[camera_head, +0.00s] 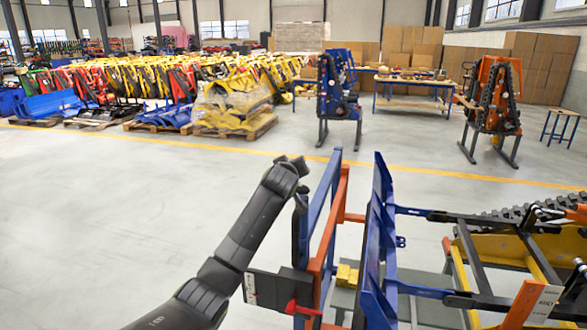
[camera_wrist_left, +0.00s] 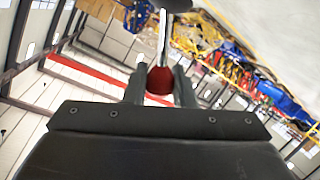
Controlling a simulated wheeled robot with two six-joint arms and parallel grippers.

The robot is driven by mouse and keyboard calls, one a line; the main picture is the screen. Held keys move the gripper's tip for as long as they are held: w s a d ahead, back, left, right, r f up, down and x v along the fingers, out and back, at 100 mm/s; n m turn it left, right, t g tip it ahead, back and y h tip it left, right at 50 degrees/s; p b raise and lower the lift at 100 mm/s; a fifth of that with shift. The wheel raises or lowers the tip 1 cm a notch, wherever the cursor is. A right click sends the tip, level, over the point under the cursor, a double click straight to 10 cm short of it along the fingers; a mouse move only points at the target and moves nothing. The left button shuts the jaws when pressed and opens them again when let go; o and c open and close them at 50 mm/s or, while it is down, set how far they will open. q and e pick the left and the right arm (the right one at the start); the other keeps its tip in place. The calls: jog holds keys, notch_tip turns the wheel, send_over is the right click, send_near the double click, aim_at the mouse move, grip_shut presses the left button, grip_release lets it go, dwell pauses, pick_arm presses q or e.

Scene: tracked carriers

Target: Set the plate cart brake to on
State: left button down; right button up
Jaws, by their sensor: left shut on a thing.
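The plate cart appears to be the one with the blue and orange upright frame (camera_head: 328,225) in the lower middle of the head view. The brake's setting is not readable. My right gripper is not in view.
A blue panel (camera_head: 379,230) and a black-and-yellow machine frame (camera_head: 520,255) with a rubber track stand close on the right. The floor (camera_head: 100,220) at left is clear. Wrapped yellow parts (camera_head: 232,100), a workbench (camera_head: 410,100) and cartons stand farther back.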

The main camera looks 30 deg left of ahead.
pick_arm(q)
jog(key=shift+a+f, duration=0.1)
jog(key=shift+a, duration=0.05)
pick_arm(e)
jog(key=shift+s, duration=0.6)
pick_arm(q)
jog(key=c, duration=1.2)
grip_release()
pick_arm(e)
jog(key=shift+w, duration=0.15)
pick_arm(q)
jog(key=shift+s, duration=0.1)
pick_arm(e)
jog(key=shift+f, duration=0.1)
pick_arm(q)
jog(key=b+v, duration=0.4)
jog(key=v, duration=1.3)
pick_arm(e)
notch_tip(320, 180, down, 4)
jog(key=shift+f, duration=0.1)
